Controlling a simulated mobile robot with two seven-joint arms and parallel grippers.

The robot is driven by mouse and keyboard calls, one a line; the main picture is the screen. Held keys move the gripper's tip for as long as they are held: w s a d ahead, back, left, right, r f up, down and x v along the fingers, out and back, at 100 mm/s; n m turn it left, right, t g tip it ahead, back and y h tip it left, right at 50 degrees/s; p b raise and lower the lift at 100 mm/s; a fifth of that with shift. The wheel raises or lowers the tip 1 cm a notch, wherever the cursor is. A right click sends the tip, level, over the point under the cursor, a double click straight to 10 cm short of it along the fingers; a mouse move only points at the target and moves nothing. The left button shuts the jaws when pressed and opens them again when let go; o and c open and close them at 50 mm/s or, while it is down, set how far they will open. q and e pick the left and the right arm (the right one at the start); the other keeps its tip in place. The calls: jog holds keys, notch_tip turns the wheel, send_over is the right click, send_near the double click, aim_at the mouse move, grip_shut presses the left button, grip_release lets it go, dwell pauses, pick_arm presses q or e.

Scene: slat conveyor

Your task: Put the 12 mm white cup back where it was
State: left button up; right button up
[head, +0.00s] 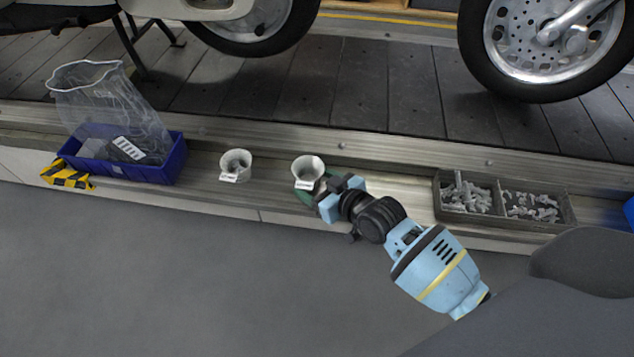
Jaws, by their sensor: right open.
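Two white cups with small labels stand upright on the metal ledge. The left white cup (237,162) stands alone. The right white cup (307,170) is at the fingertips of my right gripper (318,190). I cannot read the labels, so I cannot tell which cup is the 12 mm one. My right gripper is open, reaching in from the lower right, and partly hides the space beside the right cup. Something green (304,196) shows at that cup's base, mostly hidden. Whether the fingers touch the cup is unclear. My left gripper is out of view.
A blue bin (172,166) with a clear bag and yellow-black tape stands left on the ledge (205,190). A grey divided tray (540,222) of small parts stands right. Behind is the slat conveyor (390,90) with motorcycle wheels above it. The ledge between the cups is clear.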

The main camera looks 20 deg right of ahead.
jog(key=shift+s+f, duration=0.35)
jog(key=shift+f, duration=0.3)
jog(key=shift+r, duration=0.3)
jog(key=p+v, duration=0.2)
jog(key=v, duration=0.3)
jog(key=r+p+v, duration=0.1)
jog(key=p+v, duration=0.2)
jog(key=v, duration=0.2)
jog(key=shift+w+r, duration=0.1)
jog(key=shift+r, duration=0.05)
jog(key=shift+s+d+r, duration=0.2)
jog(key=shift+s+r, duration=0.05)
jog(key=shift+s, duration=0.5)
